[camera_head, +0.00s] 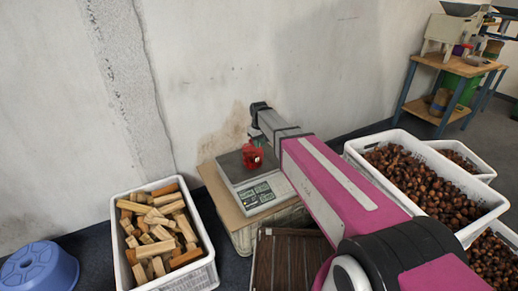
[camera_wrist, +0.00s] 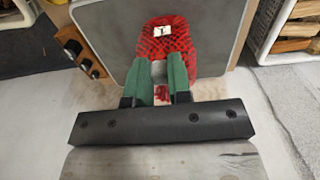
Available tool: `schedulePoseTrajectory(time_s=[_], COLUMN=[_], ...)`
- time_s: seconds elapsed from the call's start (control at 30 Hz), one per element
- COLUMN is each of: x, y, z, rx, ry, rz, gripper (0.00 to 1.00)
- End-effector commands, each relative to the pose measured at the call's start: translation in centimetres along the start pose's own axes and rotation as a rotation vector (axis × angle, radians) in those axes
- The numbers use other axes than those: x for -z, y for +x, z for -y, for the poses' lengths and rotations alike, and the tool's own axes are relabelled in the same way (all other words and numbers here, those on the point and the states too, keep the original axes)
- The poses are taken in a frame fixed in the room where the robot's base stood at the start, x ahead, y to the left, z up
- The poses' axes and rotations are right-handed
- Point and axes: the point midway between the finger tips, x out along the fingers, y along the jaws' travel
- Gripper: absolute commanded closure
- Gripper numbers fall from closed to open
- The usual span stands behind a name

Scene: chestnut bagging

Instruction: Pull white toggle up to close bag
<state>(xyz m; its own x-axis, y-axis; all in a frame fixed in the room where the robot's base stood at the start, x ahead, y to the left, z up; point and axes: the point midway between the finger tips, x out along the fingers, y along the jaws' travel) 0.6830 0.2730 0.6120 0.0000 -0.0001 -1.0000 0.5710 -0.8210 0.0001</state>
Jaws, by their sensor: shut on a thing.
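A red mesh bag (camera_wrist: 165,40) with dark checks sits on the scale's grey plate in the wrist view. It also shows small on the scale in the head view (camera_head: 252,156). A small white piece (camera_wrist: 163,30) with a dark mark shows on the bag; I cannot tell if it is the toggle or a label. My gripper (camera_wrist: 160,70) has green fingers at the bag's near end, with pale and red material between them. It is shut on the bag's near part; the exact grip point, and whether the toggle is in it, is unclear. In the head view my arm hides the gripper's fingers.
The scale (camera_head: 262,193) stands on a wooden board over a crate. A white crate of wood blocks (camera_head: 118,240) is at left, beside a blue stool (camera_head: 40,268). White crates of chestnuts (camera_head: 480,226) stand at right. A bare wall rises behind the scale.

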Motion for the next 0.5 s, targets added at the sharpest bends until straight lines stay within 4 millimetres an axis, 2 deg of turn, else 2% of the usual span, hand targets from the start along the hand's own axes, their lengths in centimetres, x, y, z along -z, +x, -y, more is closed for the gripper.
schedulePoseTrajectory(time_s=[0.23,0.27,0.33,0.5], x=[0.01,0.01,0.01,0.01], y=[-0.10,-0.10,-0.10,-0.09], z=[0.00,0.00,0.00,0.00], rx=[0.000,0.000,0.000,0.000], ry=[0.000,0.000,0.000,0.000], rz=[0.000,0.000,0.000,0.000], gripper=[1.00,0.78,0.55,0.53])
